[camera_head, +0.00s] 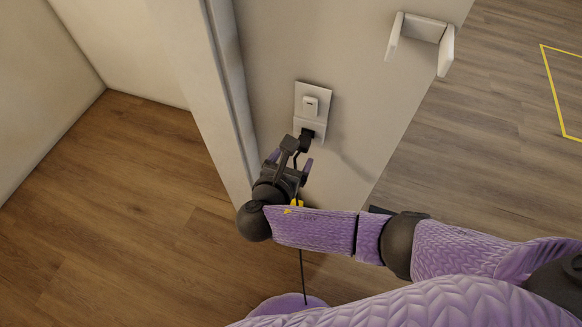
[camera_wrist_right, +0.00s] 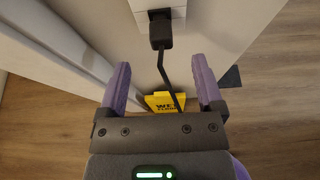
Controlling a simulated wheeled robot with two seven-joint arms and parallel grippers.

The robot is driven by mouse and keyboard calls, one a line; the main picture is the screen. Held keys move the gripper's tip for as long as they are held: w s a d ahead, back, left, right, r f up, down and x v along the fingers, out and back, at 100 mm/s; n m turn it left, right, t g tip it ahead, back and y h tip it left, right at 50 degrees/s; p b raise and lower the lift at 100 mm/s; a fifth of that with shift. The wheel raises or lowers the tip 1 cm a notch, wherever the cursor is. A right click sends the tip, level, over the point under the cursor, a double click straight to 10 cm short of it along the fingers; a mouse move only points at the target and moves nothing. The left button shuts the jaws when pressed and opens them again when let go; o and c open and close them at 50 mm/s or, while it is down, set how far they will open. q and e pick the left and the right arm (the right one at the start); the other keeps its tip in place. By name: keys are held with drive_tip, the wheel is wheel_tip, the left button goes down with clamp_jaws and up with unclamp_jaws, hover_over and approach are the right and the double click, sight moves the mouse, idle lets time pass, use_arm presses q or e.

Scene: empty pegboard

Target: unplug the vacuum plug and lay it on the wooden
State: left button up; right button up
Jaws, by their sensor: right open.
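The black vacuum plug (camera_head: 307,134) sits in the lower socket of the white wall plate (camera_head: 312,103). In the right wrist view the plug (camera_wrist_right: 160,33) is at the top middle, with its black cord (camera_wrist_right: 170,80) hanging down from it. My right gripper (camera_head: 296,152) is just below the plug in the head view. In the right wrist view its two purple fingers (camera_wrist_right: 160,76) are spread, with the cord running between them and the plug beyond the tips. The wooden floor (camera_head: 130,200) shows at the left. My left gripper is not in view.
A yellow sign (camera_wrist_right: 164,102) stands low behind the cord, mostly hidden in the head view. A white bracket (camera_head: 421,36) sticks out from the wall panel at the upper right. A yellow outline (camera_head: 551,90) marks the floor at the far right. The left floor is clear.

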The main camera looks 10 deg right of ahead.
sight(302, 144)
drive_tip(key=b+x, duration=0.1)
drive_tip(key=x, duration=0.1)
drive_tip(key=b+x, duration=0.1)
drive_tip(key=x, duration=0.1)
drive_tip(key=b+x, duration=0.1)
drive_tip(key=x, duration=0.2)
drive_tip(key=shift+s+f, duration=0.1)
drive_tip(key=shift+f, duration=0.2)
drive_tip(key=shift+w+d, duration=0.15)
drive_tip(key=shift+w, duration=0.15)
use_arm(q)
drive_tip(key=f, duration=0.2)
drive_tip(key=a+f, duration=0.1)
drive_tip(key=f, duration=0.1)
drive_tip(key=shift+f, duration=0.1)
use_arm(e)
drive_tip(key=shift+r, duration=0.1)
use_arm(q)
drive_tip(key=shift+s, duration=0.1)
use_arm(e)
clamp_jaws()
drive_tip(key=c, duration=0.7)
unclamp_jaws()
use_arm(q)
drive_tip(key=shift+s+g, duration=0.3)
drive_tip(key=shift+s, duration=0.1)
use_arm(e)
clamp_jaws()
